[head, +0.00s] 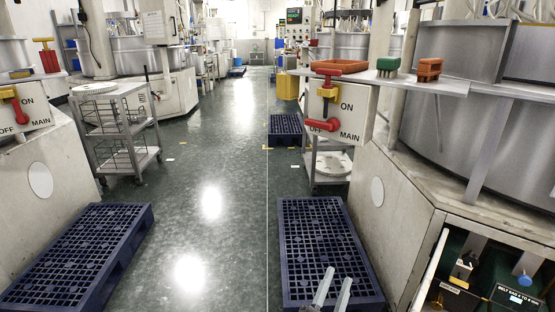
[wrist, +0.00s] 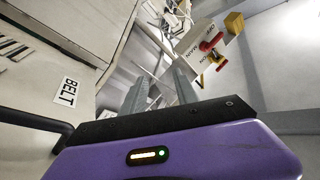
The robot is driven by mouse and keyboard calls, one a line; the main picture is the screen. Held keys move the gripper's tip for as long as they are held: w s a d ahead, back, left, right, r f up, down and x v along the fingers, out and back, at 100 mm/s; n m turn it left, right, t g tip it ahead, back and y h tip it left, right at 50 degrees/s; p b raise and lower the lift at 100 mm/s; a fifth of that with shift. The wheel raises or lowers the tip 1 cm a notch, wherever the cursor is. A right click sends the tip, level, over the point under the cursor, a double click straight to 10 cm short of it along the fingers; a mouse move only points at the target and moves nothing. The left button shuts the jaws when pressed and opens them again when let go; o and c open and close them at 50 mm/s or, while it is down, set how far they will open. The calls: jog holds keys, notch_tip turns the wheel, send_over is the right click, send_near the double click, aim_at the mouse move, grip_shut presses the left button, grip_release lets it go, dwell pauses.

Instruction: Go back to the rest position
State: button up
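My gripper (head: 338,276) shows at the bottom of the head view, right of centre, above the right-hand blue pallet. Its two grey fingers are apart, with nothing seen between them. In the wrist view the two fingers (wrist: 160,74) also stand apart and empty above the purple gripper body. The rest of my arm is out of view in the head picture.
Blue pallets lie at right (head: 322,245) and left (head: 80,255). The green aisle floor (head: 215,170) between them is clear. A machine with a red-handled switch panel (head: 357,107) stands at right. A grey trolley (head: 115,130) stands at left. A BELT label (wrist: 68,91) is close by.

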jog(key=s+d+r+n+g+y, duration=0.15)
jog(key=s+n+y, duration=0.25)
jog(key=s, duration=1.1)
jog(key=s+d+r+n+g+y, duration=0.1)
jog(key=s+d+n+g+y, duration=0.2)
jog(key=s, duration=1.2)
jog(key=s+d+r+n+y, duration=0.15)
jog(key=s+n+y, duration=0.3)
jog(key=s, duration=1.05)
notch_tip(320, 180, up, 24)
jog(key=p, duration=2.3)
jog(key=shift+f+h, duration=0.25)
jog(key=shift+h, duration=0.2)
